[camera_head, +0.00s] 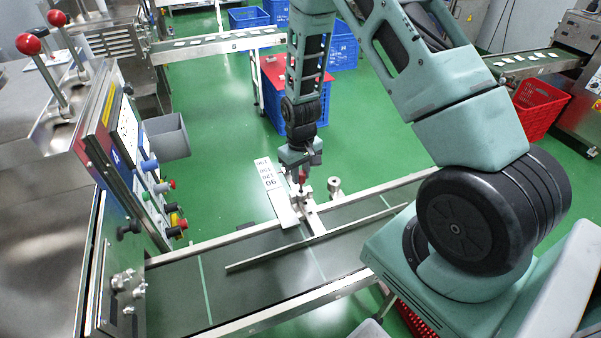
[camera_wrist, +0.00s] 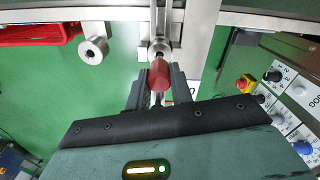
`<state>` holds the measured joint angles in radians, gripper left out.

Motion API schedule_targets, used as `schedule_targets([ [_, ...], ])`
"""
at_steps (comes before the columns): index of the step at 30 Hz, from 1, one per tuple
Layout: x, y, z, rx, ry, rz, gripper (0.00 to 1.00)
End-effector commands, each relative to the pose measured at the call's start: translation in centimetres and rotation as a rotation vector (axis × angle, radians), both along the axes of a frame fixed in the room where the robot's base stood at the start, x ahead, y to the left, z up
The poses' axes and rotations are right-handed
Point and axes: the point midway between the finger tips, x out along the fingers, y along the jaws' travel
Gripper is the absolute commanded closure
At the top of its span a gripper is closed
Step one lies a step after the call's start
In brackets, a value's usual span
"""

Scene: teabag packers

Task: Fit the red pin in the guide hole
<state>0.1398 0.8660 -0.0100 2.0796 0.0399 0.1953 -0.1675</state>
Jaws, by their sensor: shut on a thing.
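The red pin (camera_wrist: 159,76) is held between the two fingers of my gripper (camera_wrist: 160,90) in the wrist view. Its far end meets or lies just over a round metal boss (camera_wrist: 159,48) on the guide bracket. I cannot tell whether the tip is inside the hole. In the head view the red pin (camera_head: 302,177) is a small red spot below my gripper (camera_head: 301,168), right above the metal guide block (camera_head: 301,193) at the belt's far rail. The pin looks about upright there.
A numbered scale plate (camera_head: 270,182) stands left of the guide block. A second metal knob (camera_head: 334,186) is to its right. The conveyor belt (camera_head: 230,285) carries a long guide rail (camera_head: 270,256). A control panel (camera_head: 150,175) with buttons stands left. Blue crates (camera_head: 285,95) are behind.

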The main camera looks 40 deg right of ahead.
Motion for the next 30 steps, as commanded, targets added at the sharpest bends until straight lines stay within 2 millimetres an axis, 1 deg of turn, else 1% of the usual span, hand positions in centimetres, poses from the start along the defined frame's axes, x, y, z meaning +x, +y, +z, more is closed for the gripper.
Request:
schedule_targets([
  [30, 0.0, 0.0, -2.5, 0.000, 0.000, 0.000, 1.00],
])
